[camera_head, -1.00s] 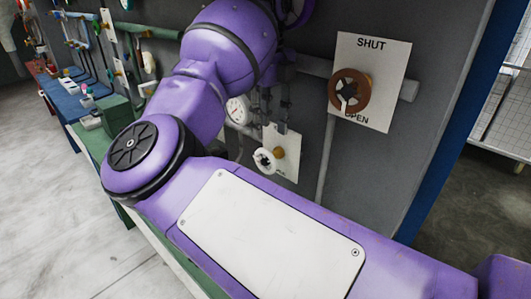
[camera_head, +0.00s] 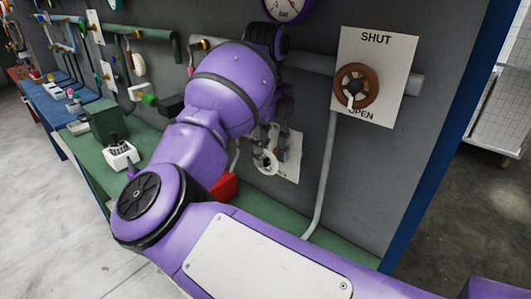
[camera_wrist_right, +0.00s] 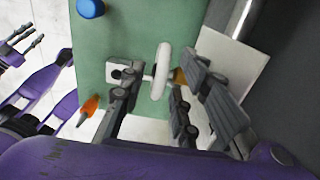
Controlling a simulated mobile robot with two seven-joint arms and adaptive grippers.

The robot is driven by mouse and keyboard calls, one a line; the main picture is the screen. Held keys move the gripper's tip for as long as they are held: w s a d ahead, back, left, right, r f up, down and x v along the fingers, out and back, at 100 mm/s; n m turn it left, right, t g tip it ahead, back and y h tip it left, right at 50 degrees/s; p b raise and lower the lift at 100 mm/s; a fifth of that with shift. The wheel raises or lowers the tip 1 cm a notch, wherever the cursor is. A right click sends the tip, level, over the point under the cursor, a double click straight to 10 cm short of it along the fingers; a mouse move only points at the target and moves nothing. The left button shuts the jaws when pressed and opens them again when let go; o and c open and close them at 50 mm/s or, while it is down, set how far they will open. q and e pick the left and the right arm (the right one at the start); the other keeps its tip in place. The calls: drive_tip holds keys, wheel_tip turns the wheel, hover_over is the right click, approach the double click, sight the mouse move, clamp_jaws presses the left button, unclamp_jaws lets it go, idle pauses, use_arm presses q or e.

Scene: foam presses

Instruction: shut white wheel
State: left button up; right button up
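The white wheel (camera_head: 264,162) sits in front of a pale plate (camera_head: 290,152) on the grey wall, low and centre in the head view. In the right wrist view the white wheel (camera_wrist_right: 161,70) shows nearly edge-on. My right gripper (camera_head: 272,143) is at the wheel from above and partly covers it. In the wrist view its fingers (camera_wrist_right: 160,78) are apart, one on each side of the wheel, with gaps visible; contact cannot be told. My left gripper (camera_wrist_right: 24,40) shows at the wrist view's left edge, fingers apart and empty.
A brown wheel (camera_head: 357,86) on a SHUT/OPEN plate (camera_head: 399,62) is to the right. A pipe (camera_head: 322,180) runs down between them. A red object (camera_head: 223,187) lies on the green bench (camera_head: 335,245) below.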

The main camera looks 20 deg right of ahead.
use_arm(q)
drive_tip(key=shift+a, duration=0.1)
use_arm(e)
drive_tip(key=shift+f, duration=0.25)
drive_tip(key=shift+c, duration=0.2)
clamp_jaws()
drive_tip(key=shift+s+d+r+t+y+p, duration=0.1)
drive_tip(key=shift+s+r+t+y+p, duration=0.1)
drive_tip(key=shift+t+y+p, duration=0.25)
drive_tip(key=shift+s+d+r+t+y+p, duration=0.1)
drive_tip(key=shift+s+t+y+p, duration=0.15)
drive_tip(key=shift+t+p, duration=0.25)
drive_tip(key=shift+f+t, duration=0.35)
drive_tip(key=shift+w+d+f+t+y+b, duration=0.1)
drive_tip(key=shift+f+t+y+b, duration=0.1)
drive_tip(key=shift+t+y+b, duration=0.15)
drive_tip(key=shift+r, duration=0.1)
use_arm(q)
drive_tip(key=shift+r, duration=0.4)
